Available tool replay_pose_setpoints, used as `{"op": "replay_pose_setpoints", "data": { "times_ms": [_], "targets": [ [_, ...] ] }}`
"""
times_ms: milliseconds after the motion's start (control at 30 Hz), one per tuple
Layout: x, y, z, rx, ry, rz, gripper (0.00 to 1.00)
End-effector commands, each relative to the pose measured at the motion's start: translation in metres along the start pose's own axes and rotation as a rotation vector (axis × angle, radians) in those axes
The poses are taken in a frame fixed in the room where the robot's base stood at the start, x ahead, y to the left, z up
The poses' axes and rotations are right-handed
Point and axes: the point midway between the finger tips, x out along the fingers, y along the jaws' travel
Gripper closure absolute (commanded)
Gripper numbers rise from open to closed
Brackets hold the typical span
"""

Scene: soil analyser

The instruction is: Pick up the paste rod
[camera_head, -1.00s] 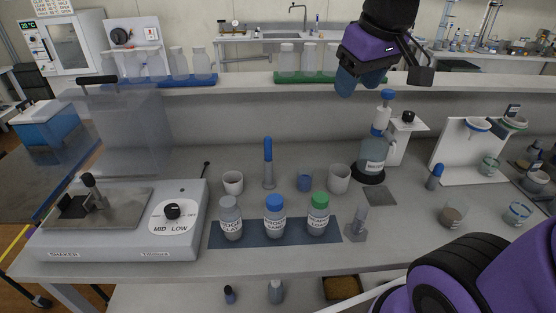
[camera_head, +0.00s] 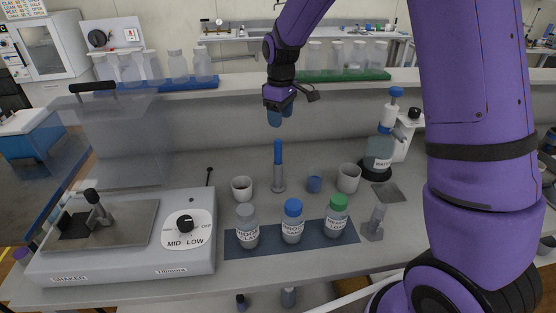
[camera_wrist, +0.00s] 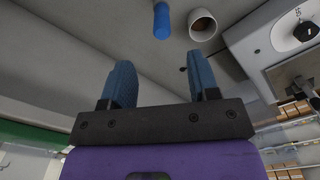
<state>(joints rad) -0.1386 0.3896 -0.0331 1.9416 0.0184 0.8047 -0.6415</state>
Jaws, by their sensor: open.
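The paste rod looks to be the upright rod with a blue upper part (camera_head: 278,153), standing in a grey base on the bench, behind the row of bottles. In the wrist view its blue end (camera_wrist: 161,20) shows at the top, beyond the fingers. My gripper (camera_head: 281,117) hangs above the rod, fingers pointing down, with a gap between them and the rod's top. In the wrist view my gripper (camera_wrist: 161,80) has its two blue fingers wide apart with nothing between them.
Three labelled bottles stand in front on a dark mat (camera_head: 240,248). A shaker (camera_head: 130,262) is left. A raised shelf (camera_head: 235,85) runs behind.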

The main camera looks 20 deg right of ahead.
Motion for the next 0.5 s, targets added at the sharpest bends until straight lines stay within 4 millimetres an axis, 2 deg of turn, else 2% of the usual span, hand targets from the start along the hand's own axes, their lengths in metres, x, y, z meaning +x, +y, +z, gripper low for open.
{"op": "replay_pose_setpoints", "data": {
  "times_ms": [400,500],
  "targets": [
    [0.053,0.001,-0.003,-0.010,-0.008,-0.004,0.45],
    [0.060,0.001,-0.003,-0.010,-0.006,-0.003,0.45]
  ]
}}
